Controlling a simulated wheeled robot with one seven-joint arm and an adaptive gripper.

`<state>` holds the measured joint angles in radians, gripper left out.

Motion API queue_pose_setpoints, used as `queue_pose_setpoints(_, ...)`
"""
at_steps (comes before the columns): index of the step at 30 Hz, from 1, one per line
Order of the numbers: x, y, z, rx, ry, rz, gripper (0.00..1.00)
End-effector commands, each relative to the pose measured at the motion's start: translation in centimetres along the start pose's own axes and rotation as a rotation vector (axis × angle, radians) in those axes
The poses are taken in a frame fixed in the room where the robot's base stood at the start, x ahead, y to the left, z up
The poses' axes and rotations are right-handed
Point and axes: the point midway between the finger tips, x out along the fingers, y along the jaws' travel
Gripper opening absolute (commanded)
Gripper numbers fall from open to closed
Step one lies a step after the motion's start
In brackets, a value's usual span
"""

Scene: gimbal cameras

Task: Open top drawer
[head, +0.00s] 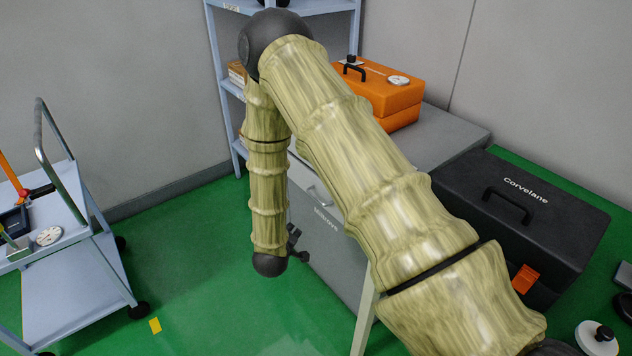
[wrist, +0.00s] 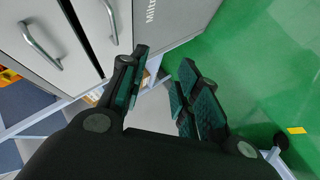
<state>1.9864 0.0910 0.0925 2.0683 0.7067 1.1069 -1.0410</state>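The grey cabinet (head: 335,250) stands behind my arm in the head view, its front partly covered. A drawer handle (head: 318,195) shows on it. The wrist view is turned, and there the pale drawer fronts fill the upper left. The leftmost drawer, which looks like the top one, has a metal bar handle (wrist: 40,46). A second drawer beside it has another bar handle (wrist: 110,22). Both drawers look shut. My gripper (wrist: 163,85) is open and empty, its dark padded fingers apart and off both handles. In the head view my gripper (head: 296,242) hangs low before the cabinet, partly hidden.
An orange toolbox (head: 390,98) sits on the cabinet top. A black case (head: 525,215) is at the right. A blue-grey shelf rack (head: 228,100) stands behind. A cart (head: 80,290) is at the left. Green floor (head: 215,300) between cart and cabinet is mostly clear.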

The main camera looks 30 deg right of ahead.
Motion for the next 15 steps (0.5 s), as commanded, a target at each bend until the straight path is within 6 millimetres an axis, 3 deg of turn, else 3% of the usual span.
queue_pose_setpoints(1, 1.9, 0.2, -1.0, -0.011, 0.006, 0.059, 0.32)
queue_pose_setpoints(6, 4.6, 3.7, -5.0, -0.073, -0.024, 0.244, 0.32)
queue_pose_setpoints(15, 6.6, 9.6, -9.5, -0.160, -0.215, 0.493, 0.32)
